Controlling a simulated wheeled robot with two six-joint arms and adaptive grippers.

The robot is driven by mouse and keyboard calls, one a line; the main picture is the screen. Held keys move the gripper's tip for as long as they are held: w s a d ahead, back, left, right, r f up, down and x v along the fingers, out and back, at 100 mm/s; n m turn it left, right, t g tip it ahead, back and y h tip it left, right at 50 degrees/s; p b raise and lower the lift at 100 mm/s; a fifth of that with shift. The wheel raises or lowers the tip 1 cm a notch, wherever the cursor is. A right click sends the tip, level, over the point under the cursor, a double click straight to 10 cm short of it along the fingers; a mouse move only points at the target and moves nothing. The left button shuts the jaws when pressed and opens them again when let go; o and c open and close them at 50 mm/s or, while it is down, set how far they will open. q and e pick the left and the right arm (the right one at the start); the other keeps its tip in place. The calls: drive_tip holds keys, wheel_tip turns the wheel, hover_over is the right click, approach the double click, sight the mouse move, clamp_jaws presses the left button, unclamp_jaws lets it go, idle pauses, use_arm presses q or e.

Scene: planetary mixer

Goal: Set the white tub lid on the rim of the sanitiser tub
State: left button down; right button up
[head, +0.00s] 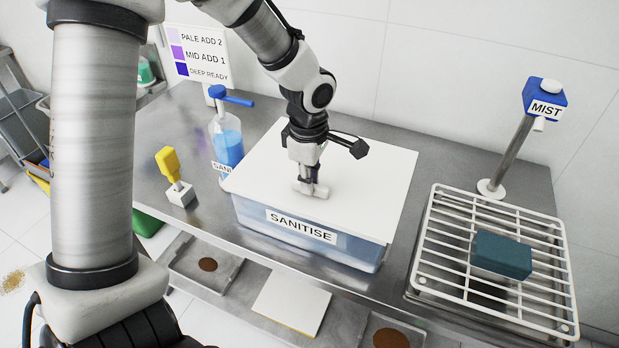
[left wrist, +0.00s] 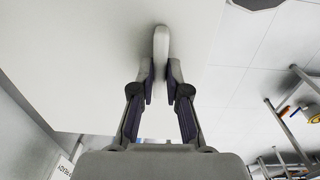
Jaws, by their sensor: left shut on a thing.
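The white tub lid (head: 350,160) is a flat white sheet over the sanitiser tub (head: 312,248), a clear tub with blue liquid and a "SANITISE" label. The lid covers nearly all of the opening; its front edge lies along the tub's front rim. I cannot tell whether it rests fully on the rim all round. My left gripper (head: 311,184) is above the lid, shut on the lid's handle. In the left wrist view both fingers (left wrist: 163,78) pinch the white handle (left wrist: 161,45), and the lid (left wrist: 90,60) fills the left side. My right gripper is not in view.
A blue-capped sanitiser bottle (head: 228,140) stands left of the tub. A yellow tool in a white block (head: 178,180) is further left. At right, a white wire rack (head: 440,225) holds a teal block (head: 502,255); a MIST post (head: 513,150) stands behind. Trays (head: 205,270) lie below.

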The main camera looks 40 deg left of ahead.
use_arm(q)
drive_tip(key=shift+f+b, duration=0.55)
drive_tip(key=shift+f, duration=0.15)
drive_tip(key=c, duration=1.1)
unclamp_jaws()
drive_tip(key=shift+r, duration=0.1)
wheel_tip(320, 180, up, 12)
drive_tip(key=shift+s, duration=0.2)
